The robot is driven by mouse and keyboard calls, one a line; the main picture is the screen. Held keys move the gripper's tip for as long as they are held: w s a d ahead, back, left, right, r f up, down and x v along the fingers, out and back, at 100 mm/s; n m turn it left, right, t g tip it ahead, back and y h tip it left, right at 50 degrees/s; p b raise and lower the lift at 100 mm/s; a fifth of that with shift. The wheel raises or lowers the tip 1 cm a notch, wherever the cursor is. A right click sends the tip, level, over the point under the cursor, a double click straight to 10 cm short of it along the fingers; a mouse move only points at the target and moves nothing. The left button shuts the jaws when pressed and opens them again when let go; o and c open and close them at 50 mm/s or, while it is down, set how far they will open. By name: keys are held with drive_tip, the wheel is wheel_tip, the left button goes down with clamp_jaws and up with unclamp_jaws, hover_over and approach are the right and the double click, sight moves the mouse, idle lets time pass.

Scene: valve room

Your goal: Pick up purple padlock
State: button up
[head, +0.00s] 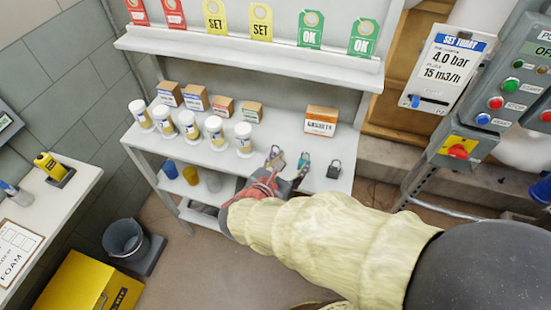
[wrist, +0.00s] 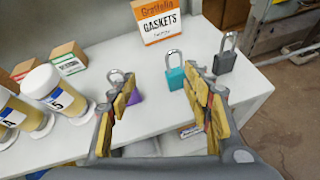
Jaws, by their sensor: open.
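The purple padlock (wrist: 136,96) stands on the white bench, mostly hidden behind my gripper's left finger in the wrist view. Its metal shackle shows around that fingertip. My gripper (wrist: 158,80) is open, with yellow-padded fingers spread and nothing held between them. The purple padlock is at the left finger, not centred between the two. I cannot tell whether they touch. In the head view my gripper (head: 288,165) reaches over the bench's front right part, and the purple padlock is hard to make out there.
A teal padlock (wrist: 174,78) stands between the fingertips, slightly beyond them. A dark grey padlock (wrist: 225,61) stands to its right. A gasket box (wrist: 160,18) is behind. White jars (wrist: 55,88) stand left. A shelf (head: 250,57) with tags overhangs the bench (head: 175,140).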

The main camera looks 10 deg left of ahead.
drive_tip(key=a+n, duration=0.1)
drive_tip(key=a, duration=0.1)
drive_tip(key=s+a+f+n+y, duration=0.1)
drive_tip(key=a, duration=0.1)
drive_tip(key=a+f+n+t, duration=0.1)
drive_tip(key=a, duration=0.1)
drive_tip(key=shift+s+a+f+n+y, duration=0.2)
drive_tip(key=shift+f+n+y, duration=0.05)
drive_tip(key=shift+n+y, duration=0.15)
drive_tip(key=b+x, duration=0.1)
drive_tip(key=x, duration=0.1)
drive_tip(key=shift+w+f, duration=0.1)
drive_tip(key=shift+w, duration=0.15)
drive_tip(key=x, duration=0.1)
drive_tip(key=b+x, duration=0.2)
drive_tip(key=x, duration=0.1)
drive_tip(key=shift+w+d, duration=0.1)
drive_tip(key=shift+d, duration=0.25)
drive_tip(key=shift+w+f, duration=0.1)
drive_tip(key=shift+w, duration=0.35)
drive_tip(key=c, duration=0.3)
drive_tip(key=c, duration=0.8)
drive_tip(key=shift+c, duration=0.4)
